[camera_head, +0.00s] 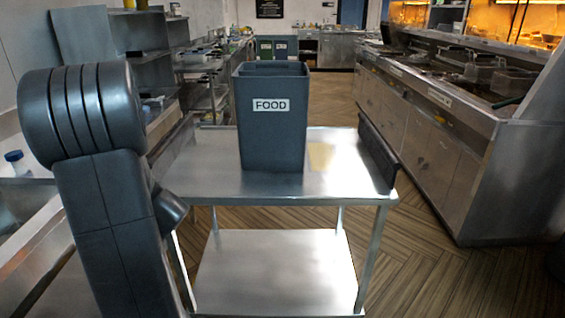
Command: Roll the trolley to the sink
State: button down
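The trolley (350,186) is a steel cart with a flat top and a lower shelf (275,275), directly in front of me. A dark grey bin labelled FOOD (271,140) stands upright on its top. A dark flat piece stands along the trolley's right edge. My arm fills the left of the view and overlaps the trolley's left side. My gripper is not in view, so I cannot tell whether it touches the trolley. I cannot make out a sink for certain.
A long steel frying range (440,120) runs along the right. Steel counters and shelves (150,60) line the left, close to the trolley. Two bins (281,48) stand at the back. The wood-patterned floor (332,100) is clear between the trolley and the range and beyond.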

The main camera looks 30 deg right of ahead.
aim_at(241, 273)
jog(key=l+z, duration=0.2)
jog(key=z, duration=1.25)
jog(key=l+z, duration=0.4)
jog(key=i+l+z, duration=0.2)
jog(key=z, duration=0.2)
jog(key=i+l+z, duration=0.15)
jog(key=l+z, duration=0.2)
jog(key=i+l+z, duration=0.2)
jog(key=z, duration=0.2)
jog(key=i+l, duration=0.15)
jog(key=i, duration=0.2)
jog(key=i+l, duration=0.15)
jog(key=i, duration=0.15)
jog(key=i+j+u, duration=0.1)
jog(key=i+u, duration=0.2)
jog(key=u, duration=0.2)
jog(key=i+u, duration=0.35)
jog(key=u, duration=0.15)
jog(key=i+l+u, duration=0.15)
jog(key=i+u, duration=0.15)
jog(key=u, duration=0.2)
jog(key=i+u, duration=0.5)
jog(key=i+l+u, duration=0.15)
jog(key=i+u, duration=0.3)
jog(key=k, duration=0.05)
